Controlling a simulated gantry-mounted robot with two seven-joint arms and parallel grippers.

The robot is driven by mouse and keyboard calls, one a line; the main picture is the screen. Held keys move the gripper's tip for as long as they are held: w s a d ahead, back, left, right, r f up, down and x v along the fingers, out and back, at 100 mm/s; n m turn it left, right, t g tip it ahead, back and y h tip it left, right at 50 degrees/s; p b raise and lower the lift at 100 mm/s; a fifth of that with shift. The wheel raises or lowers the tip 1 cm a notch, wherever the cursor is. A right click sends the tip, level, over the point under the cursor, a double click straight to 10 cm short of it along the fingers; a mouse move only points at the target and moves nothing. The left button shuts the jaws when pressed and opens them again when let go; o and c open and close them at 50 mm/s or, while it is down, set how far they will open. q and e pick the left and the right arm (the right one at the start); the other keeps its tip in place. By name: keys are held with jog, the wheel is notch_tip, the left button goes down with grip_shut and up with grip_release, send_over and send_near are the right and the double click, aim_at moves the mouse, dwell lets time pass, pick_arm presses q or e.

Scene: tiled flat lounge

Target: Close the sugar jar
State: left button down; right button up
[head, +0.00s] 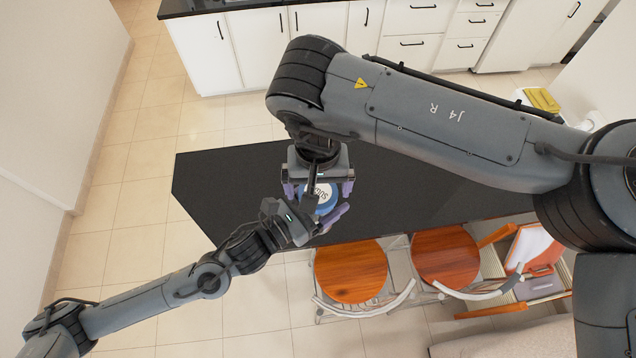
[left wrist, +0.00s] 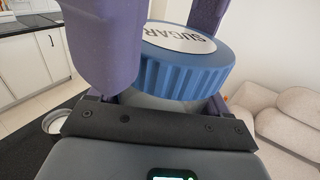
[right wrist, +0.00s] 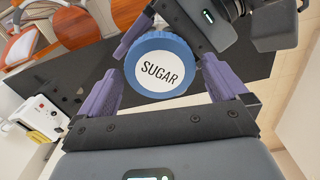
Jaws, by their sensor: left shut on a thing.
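The sugar jar's round blue lid, with a white SUGAR label, shows in the head view (head: 325,192), the left wrist view (left wrist: 188,60) and the right wrist view (right wrist: 160,72). My left gripper (head: 326,214) is shut on the sugar jar, whose pale body (left wrist: 165,106) shows just under the lid in the left wrist view. My right gripper (right wrist: 160,82) comes from the far side, open, with one purple finger on each side of the lid. Most of the jar body is hidden, and I cannot tell whether the lid is fully seated.
The dark counter top (head: 225,180) is bare left of the grippers. Two stools with wooden seats (head: 350,270) stand at its near edge. A white appliance with a yellow thing (right wrist: 40,118) shows in the right wrist view. White cabinets (head: 265,45) are behind.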

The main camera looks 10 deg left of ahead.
jog(key=shift+r, duration=2.25)
